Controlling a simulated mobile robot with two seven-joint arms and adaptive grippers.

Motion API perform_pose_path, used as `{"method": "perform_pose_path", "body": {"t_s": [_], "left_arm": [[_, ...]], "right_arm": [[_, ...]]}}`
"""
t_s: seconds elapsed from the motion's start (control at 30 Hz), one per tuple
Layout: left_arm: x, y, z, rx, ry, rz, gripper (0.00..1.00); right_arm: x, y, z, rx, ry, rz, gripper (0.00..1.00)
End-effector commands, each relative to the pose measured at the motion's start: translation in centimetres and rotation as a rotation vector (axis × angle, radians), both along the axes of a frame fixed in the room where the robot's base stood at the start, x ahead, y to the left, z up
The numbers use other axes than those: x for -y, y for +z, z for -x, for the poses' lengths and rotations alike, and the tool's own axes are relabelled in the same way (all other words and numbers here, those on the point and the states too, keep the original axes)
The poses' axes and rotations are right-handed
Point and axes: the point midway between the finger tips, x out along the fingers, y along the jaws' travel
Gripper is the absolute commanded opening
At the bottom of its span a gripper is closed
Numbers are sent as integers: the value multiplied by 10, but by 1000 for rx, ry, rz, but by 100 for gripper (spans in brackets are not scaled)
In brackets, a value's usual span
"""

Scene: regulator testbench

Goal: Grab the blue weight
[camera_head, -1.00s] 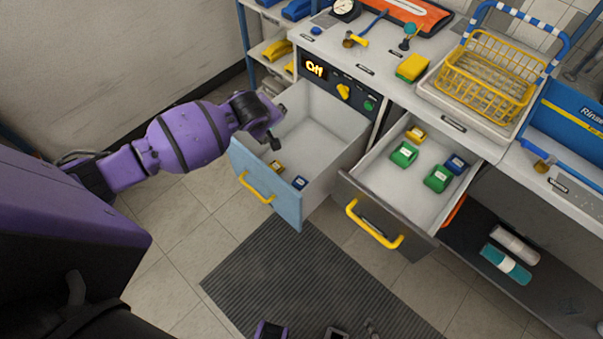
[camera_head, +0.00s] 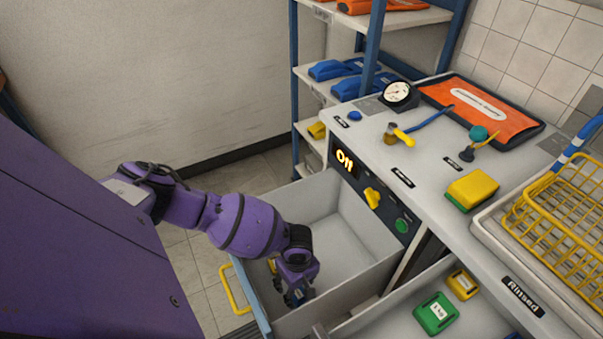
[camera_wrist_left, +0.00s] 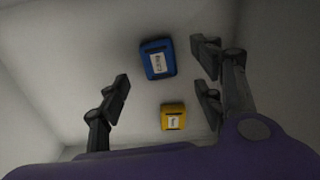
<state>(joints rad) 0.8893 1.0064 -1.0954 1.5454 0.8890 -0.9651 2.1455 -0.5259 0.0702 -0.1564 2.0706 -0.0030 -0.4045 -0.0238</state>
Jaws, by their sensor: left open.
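The blue weight (camera_wrist_left: 157,67) lies on the floor of the left open drawer, with a white label up, in the left wrist view. A yellow weight (camera_wrist_left: 173,108) lies beside it, apart from it. My left gripper (camera_wrist_left: 163,78) is open, its fingers on either side of the view with the blue weight between them in the picture. In the head view my left gripper (camera_head: 298,294) points down inside the drawer and mostly hides the blue weight (camera_head: 309,293). The yellow weight (camera_head: 271,266) is partly hidden behind it. My right gripper is not in view.
The left drawer (camera_head: 345,236) has walls close around my left gripper. The right drawer holds a green weight (camera_head: 436,314) and a yellow one (camera_head: 463,284). Above is the bench with a gauge (camera_head: 398,94), a yellow sponge (camera_head: 472,190) and a wire basket (camera_head: 560,215).

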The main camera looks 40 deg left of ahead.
Motion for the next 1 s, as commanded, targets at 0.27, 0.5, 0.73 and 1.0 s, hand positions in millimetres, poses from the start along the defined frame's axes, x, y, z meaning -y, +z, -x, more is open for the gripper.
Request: {"method": "perform_pose_path", "body": {"t_s": [0.27, 0.5, 0.73, 1.0], "left_arm": [[-2, -42, -1, -1, -1, -1, 61], [-1, -53, -1, 1, -1, 1, 61], [-1, -52, -1, 1, -1, 1, 48], [-2, -52, -1, 1, -1, 0, 12]], "right_arm": [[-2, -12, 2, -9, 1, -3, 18], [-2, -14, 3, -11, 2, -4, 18], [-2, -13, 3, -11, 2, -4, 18], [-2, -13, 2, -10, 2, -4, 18]]}}
